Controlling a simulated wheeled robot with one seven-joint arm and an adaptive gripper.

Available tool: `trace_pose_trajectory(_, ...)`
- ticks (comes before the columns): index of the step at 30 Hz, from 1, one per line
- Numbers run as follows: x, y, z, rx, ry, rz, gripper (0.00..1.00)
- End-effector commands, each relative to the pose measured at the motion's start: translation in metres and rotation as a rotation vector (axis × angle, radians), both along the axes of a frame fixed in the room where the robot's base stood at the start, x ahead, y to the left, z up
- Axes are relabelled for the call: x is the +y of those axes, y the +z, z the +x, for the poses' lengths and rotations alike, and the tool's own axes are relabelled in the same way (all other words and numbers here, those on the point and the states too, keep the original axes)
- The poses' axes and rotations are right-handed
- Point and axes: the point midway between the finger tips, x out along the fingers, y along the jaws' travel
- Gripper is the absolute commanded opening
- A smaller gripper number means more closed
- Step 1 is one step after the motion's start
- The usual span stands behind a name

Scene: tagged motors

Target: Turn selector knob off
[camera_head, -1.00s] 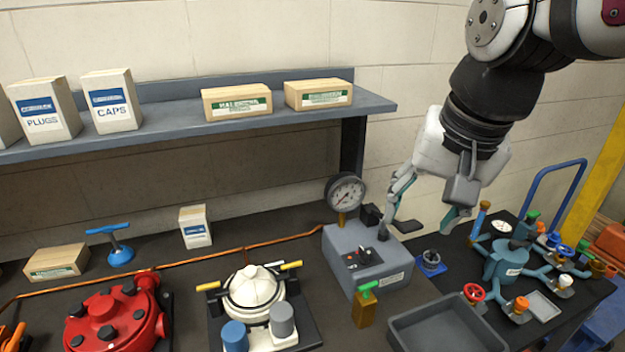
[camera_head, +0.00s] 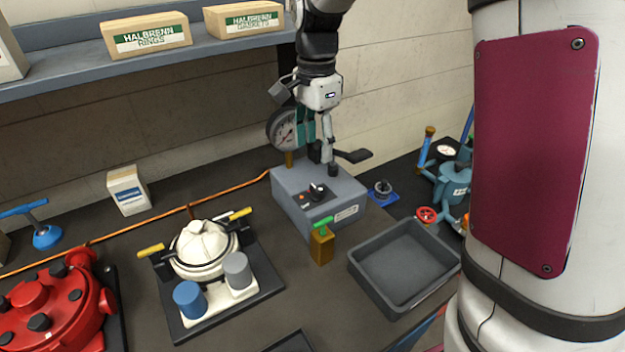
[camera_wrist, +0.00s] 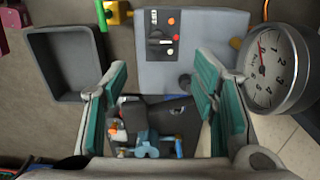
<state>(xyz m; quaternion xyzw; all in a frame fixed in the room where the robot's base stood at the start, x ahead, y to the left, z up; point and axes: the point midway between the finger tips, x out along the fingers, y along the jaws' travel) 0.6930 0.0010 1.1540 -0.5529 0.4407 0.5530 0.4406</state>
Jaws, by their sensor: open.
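The grey control box (camera_head: 318,198) stands on the bench with a small dark panel on its top. A black selector knob (camera_head: 317,191) sits on this panel, beside a small red-orange button or lamp. In the wrist view the panel (camera_wrist: 162,34) shows on the box's top face; the knob's exact setting is too small to read. My gripper (camera_head: 315,150) hangs above the back part of the box, fingers downward. In the wrist view its two teal-padded fingers (camera_wrist: 160,75) are wide apart with nothing between them. It appears clear of the knob.
A pressure gauge (camera_head: 285,131) stands at the box's back left, close to my gripper. A green-handled brass valve (camera_head: 321,244) is in front. An empty grey tray (camera_head: 442,262) lies to the right. The shelf (camera_head: 60,82) is behind, left.

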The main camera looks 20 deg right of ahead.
Motion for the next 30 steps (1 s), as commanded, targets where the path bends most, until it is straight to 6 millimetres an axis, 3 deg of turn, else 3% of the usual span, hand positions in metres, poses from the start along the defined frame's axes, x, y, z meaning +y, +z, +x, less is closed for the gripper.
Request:
trace_pose_trajectory(9, 0.000, -0.063, -0.002, 0.005, 0.000, 0.001, 0.53)
trace_pose_trajectory(15, 0.000, -0.094, -0.001, 0.002, 0.001, 0.001, 0.53)
trace_pose_trajectory(21, 0.000, -0.109, -0.001, 0.001, 0.001, 0.001, 0.53)
trace_pose_trajectory(30, 0.000, -0.112, 0.000, -0.001, 0.002, 0.000, 0.53)
